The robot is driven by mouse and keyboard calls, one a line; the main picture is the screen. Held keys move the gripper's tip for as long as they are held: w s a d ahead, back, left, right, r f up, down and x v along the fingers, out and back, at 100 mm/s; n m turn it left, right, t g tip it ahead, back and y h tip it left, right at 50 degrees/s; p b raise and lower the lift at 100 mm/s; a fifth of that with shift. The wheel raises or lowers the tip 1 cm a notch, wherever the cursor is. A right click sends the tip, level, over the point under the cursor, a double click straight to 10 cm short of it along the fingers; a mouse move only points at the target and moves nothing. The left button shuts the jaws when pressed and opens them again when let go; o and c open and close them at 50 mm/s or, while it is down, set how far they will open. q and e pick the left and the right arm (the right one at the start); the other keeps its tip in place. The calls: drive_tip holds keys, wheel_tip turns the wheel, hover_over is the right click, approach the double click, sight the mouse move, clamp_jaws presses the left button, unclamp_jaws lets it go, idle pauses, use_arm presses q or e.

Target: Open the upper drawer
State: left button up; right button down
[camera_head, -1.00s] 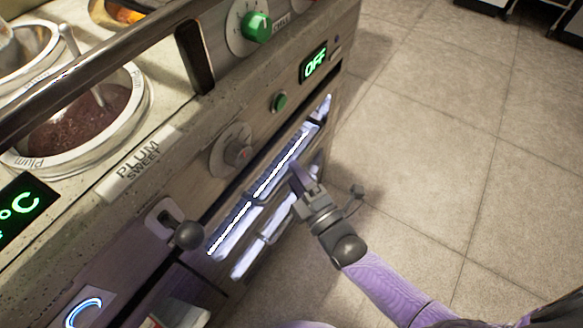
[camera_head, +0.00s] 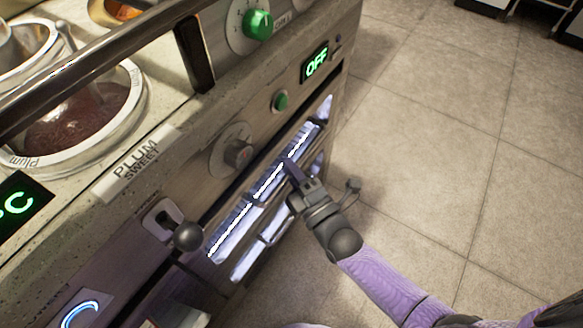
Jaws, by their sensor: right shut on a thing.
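The upper drawer (camera_head: 233,230) is the upper of two bright, bluish-lit fronts low on the counter's side, with a glowing white strip along it. It looks closed. My right gripper (camera_head: 289,168) reaches in from the lower right, and its fingers are at the middle of this front. It is shut on the upper drawer's handle, which the fingers mostly hide. The lower drawer (camera_head: 247,261) sits just below, partly covered by my right gripper. My left gripper is out of view.
A grey dial (camera_head: 238,152), a green button (camera_head: 280,101) and a dark ball-ended lever (camera_head: 187,237) stick out above and left of the drawers. A plum sauce well (camera_head: 84,122) is on the counter. The tiled floor (camera_head: 440,150) at right is clear.

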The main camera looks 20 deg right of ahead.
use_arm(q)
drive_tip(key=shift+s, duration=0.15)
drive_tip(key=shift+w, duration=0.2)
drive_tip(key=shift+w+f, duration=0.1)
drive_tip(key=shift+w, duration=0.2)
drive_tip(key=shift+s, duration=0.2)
use_arm(e)
drive_tip(key=shift+s+d, duration=0.1)
